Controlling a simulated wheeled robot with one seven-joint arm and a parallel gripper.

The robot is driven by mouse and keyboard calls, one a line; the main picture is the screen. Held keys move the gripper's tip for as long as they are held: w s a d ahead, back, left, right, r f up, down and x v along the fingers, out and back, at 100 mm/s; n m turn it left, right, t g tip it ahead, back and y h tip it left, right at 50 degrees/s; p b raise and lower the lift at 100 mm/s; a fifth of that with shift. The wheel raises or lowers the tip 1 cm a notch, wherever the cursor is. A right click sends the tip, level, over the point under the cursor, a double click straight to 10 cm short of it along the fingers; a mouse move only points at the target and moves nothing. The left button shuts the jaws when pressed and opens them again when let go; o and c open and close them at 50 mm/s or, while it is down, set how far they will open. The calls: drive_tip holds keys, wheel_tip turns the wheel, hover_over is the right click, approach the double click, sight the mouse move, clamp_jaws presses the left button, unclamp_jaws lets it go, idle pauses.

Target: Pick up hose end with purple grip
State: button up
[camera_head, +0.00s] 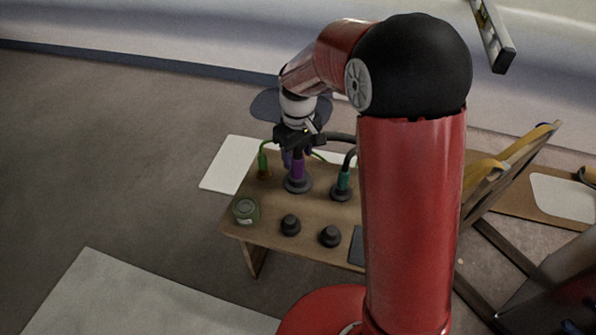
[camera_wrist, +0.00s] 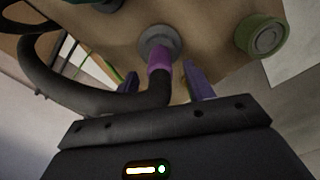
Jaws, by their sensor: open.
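The hose end with the purple grip (camera_head: 298,168) stands upright in a dark round socket on a small wooden bench. In the wrist view its purple grip (camera_wrist: 159,56) points into the socket, and a thick black hose bends away from it to the left. My gripper (camera_head: 297,145) is directly above and around the top of this hose end. In the wrist view my gripper (camera_wrist: 162,78) is open, with one finger right of the purple grip and the other partly hidden by the hose on the left. I cannot tell whether the fingers touch it.
A green-gripped hose end (camera_head: 262,162) stands left and a teal-gripped one (camera_head: 342,184) right, both close by. A round green tin (camera_head: 245,209) and two dark knobs (camera_head: 290,224) sit at the front of the bench (camera_head: 268,229). The floor to the left is clear.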

drive_tip(key=shift+f, duration=1.5)
drive_tip(key=c, duration=1.1)
drive_tip(key=shift+r, duration=0.2)
wheel_tip(320, 180, up, 20)
drive_tip(key=p, duration=0.3)
drive_tip(key=shift+f, duration=0.1)
